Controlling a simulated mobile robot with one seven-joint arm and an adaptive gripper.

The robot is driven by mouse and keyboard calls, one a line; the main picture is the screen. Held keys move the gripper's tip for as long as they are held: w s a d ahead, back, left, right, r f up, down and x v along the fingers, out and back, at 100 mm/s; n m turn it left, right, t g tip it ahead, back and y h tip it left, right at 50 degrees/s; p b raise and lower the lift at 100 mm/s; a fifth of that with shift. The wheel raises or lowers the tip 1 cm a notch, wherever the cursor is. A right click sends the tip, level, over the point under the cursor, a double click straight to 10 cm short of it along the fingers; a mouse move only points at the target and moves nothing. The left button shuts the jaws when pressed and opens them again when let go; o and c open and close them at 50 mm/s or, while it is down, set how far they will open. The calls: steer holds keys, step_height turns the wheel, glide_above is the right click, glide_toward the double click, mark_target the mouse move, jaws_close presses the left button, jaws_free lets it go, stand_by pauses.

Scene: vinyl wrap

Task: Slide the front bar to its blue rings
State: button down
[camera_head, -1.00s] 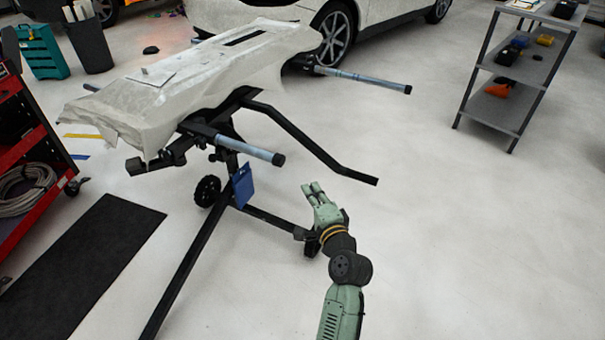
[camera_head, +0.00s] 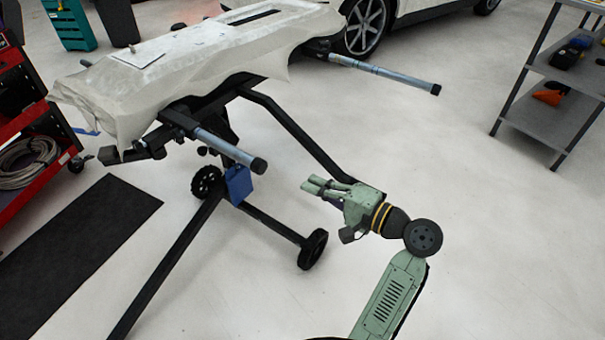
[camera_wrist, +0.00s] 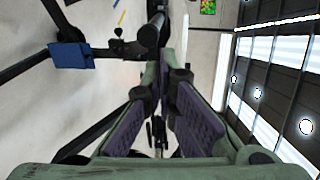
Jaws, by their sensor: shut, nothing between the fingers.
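The front bar (camera_head: 225,147) is a blue-grey tube with a black end cap, sticking out of the near side of the black stand (camera_head: 290,130). Its capped end also shows in the wrist view (camera_wrist: 151,36), just beyond my fingertips. I cannot clearly make out blue rings on it. My gripper (camera_head: 312,186) is to the right of and a little below the bar's capped end, apart from it, with its fingers pointing left. In the wrist view my gripper (camera_wrist: 166,72) has its fingertips together and holds nothing.
A second bar (camera_head: 385,73) sticks out behind. A wrapped white panel (camera_head: 200,55) lies on the stand. A blue piece (camera_head: 239,185) hangs below the front bar. The stand's leg and wheel (camera_head: 313,249) stand near my gripper. A shelf (camera_head: 555,105) is at right; floor between is clear.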

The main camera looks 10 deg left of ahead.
mark_target(266, 165)
steer(key=p+x, duration=0.1)
steer(key=x, duration=1.2)
steer(key=shift+p, duration=0.4)
steer(key=shift+a+r, duration=0.1)
steer(key=shift+w+a+p, duration=0.15)
steer(key=shift+a+p, duration=0.2)
steer(key=shift+a, duration=0.15)
steer(key=shift+d, duration=0.15)
